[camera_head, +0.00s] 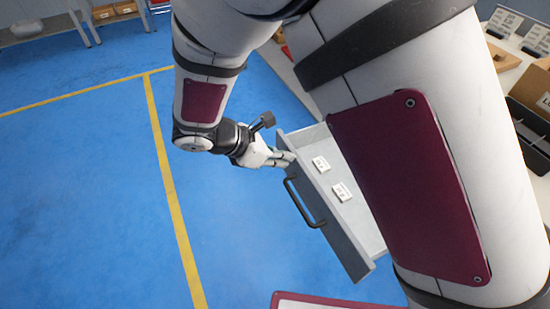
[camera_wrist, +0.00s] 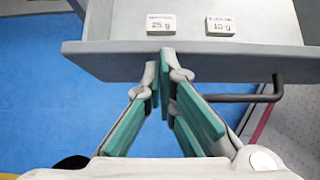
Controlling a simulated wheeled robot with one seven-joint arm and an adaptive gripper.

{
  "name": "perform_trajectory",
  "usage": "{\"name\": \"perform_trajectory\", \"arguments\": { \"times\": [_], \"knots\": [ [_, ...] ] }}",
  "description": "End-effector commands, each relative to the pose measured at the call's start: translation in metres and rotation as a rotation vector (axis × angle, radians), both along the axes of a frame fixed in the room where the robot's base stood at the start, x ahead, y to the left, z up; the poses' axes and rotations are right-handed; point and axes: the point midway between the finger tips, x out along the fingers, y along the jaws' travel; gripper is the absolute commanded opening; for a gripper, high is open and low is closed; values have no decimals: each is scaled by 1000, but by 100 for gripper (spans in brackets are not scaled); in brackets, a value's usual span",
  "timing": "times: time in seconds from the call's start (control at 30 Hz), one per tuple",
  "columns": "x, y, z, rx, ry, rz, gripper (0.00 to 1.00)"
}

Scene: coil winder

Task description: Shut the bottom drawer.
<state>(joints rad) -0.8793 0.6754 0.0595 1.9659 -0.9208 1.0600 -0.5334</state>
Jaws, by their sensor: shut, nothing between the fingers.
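The drawer (camera_head: 330,209) is pulled out, a grey box with a dark bar handle (camera_head: 304,203) on its front. I cannot tell from these views whether it is the bottom one. Two small white labelled blocks (camera_head: 341,192) lie inside. My gripper (camera_head: 287,159) is shut and empty, at the end of the drawer front farther from me in the head view. In the wrist view the fingertips (camera_wrist: 160,65) meet at the drawer's front panel (camera_wrist: 110,62), left of the handle (camera_wrist: 245,97). They look close to the panel or touching it. My arm hides the cabinet.
The blue floor (camera_head: 90,200) with yellow lines is clear left of the drawer. A worktop with trays and a dark box (camera_head: 532,100) shows at the upper right, partly behind my arm. A shelf with brown boxes (camera_head: 104,13) stands far back at the upper left.

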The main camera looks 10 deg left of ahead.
Motion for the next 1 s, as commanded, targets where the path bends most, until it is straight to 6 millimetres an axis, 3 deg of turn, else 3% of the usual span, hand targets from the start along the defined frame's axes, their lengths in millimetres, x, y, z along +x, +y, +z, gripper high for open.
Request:
{"name": "perform_trajectory", "arguments": {
  "times": [0.6,0.8,1.0],
  "knots": [
    [84,-127,0,-2,-1,-8,0],
    [104,-156,0,-1,-1,-6,0],
    [115,-171,0,0,1,-4,0]
  ]
}}
